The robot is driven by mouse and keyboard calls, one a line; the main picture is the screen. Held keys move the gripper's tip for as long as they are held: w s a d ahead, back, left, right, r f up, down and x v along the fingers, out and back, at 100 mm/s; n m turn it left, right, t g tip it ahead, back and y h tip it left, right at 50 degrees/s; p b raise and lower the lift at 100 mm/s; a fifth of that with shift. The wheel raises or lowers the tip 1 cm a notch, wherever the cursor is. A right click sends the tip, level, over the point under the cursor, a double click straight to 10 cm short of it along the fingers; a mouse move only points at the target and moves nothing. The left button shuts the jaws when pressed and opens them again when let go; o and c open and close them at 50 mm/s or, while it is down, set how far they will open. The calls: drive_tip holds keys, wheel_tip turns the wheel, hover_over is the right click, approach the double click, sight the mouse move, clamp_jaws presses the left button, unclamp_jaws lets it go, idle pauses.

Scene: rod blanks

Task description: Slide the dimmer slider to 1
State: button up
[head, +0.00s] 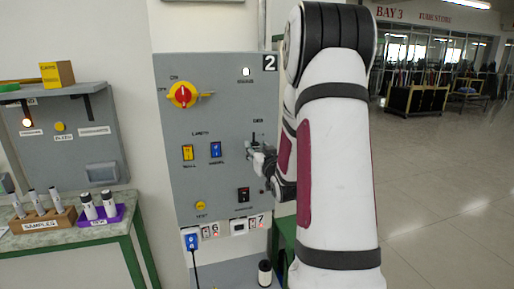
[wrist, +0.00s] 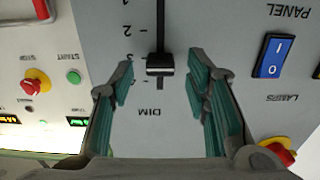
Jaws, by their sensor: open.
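The dimmer slider (wrist: 160,67) is a dark knob with a light edge on a black vertical slot, above an upside-down DIM label in the wrist view. A printed scale beside the slot shows 2 and, nearer the knob, what looks like 3; the knob sits slightly past that mark, on the side away from 2. My gripper (wrist: 164,74) is open, with one teal-padded finger on each side of the knob and gaps between. In the head view my gripper (head: 260,161) is at the right part of the grey panel (head: 222,90), partly hiding the slider.
The panel also carries a red-yellow rotary switch (head: 183,95), a yellow rocker (head: 188,152), a blue rocker (head: 215,149) and a yellow test button (head: 200,205). A bench (head: 75,237) with sample rods stands left. Open floor (head: 445,190) lies right.

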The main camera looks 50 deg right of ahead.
drive_tip(key=shift+x, duration=0.85)
drive_tip(key=shift+c, duration=0.3)
clamp_jaws()
wheel_tip(320, 180, down, 7)
drive_tip(key=b, duration=0.3)
drive_tip(key=shift+r, duration=0.2)
drive_tip(key=shift+o, duration=0.3)
unclamp_jaws()
drive_tip(key=shift+f, duration=0.1)
drive_tip(key=shift+s+a, duration=0.1)
